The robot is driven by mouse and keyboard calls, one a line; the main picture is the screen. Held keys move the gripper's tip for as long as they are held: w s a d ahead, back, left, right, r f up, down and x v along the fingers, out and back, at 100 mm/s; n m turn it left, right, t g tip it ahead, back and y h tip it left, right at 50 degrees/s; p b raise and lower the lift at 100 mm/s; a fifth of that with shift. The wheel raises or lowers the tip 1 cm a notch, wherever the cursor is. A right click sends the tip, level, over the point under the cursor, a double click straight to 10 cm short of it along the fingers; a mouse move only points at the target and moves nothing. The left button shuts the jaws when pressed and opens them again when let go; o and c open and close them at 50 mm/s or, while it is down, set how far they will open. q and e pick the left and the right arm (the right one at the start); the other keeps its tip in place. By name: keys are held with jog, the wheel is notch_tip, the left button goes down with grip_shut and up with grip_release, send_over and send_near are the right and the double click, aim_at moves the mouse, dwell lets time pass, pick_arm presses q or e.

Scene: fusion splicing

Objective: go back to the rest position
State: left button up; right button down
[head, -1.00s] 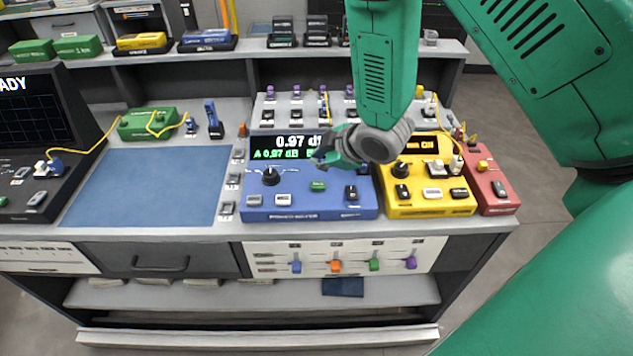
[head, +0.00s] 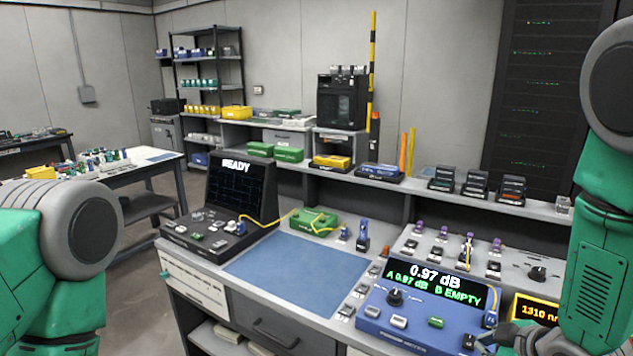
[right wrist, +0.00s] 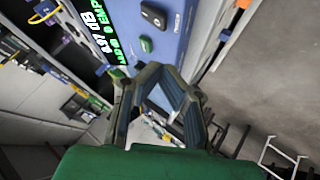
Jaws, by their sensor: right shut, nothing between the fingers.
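My right arm comes down the right edge of the head view. Its gripper (head: 500,340) shows only partly, dark, at the bottom right by the front of the blue power meter (head: 410,318). In the right wrist view the gripper (right wrist: 166,72) is shut and empty, with the blue meter (right wrist: 172,28) beyond its fingertips. The meter reads 0.97 dB, with A 0.97 dB and B EMPTY. At the left edge of the head view is part of my left arm; its gripper is out of the picture.
A black splicer (head: 232,205) reading READY, a green box (head: 315,222) with yellow fiber and a blue mat (head: 297,270) lie on the bench. A yellow 1310 nm unit (head: 535,312) is beside the meter. Open floor lies left of the bench.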

pick_arm(q)
notch_tip(320, 180, down, 6)
jog(key=b, duration=0.6)
jog(key=shift+s+a+f, duration=0.15)
jog(key=shift+s+a, duration=0.25)
pick_arm(e)
jog(key=s+a+f+m+g+h, duration=0.1)
jog(key=s+f+m+g, duration=0.3)
jog(key=s+f, duration=0.7)
jog(key=s+a+f+m+g, duration=0.3)
jog(key=s+f+m, duration=0.3)
jog(key=s+f, duration=0.5)
jog(key=s+g, duration=0.1)
jog(key=s, duration=0.8)
jog(key=shift+f+h, duration=0.4)
pick_arm(q)
jog(key=shift+d, duration=0.25)
pick_arm(e)
jog(key=shift+w+d+f, duration=0.1)
jog(key=shift+w+d, duration=0.05)
pick_arm(q)
jog(key=shift+a, duration=0.15)
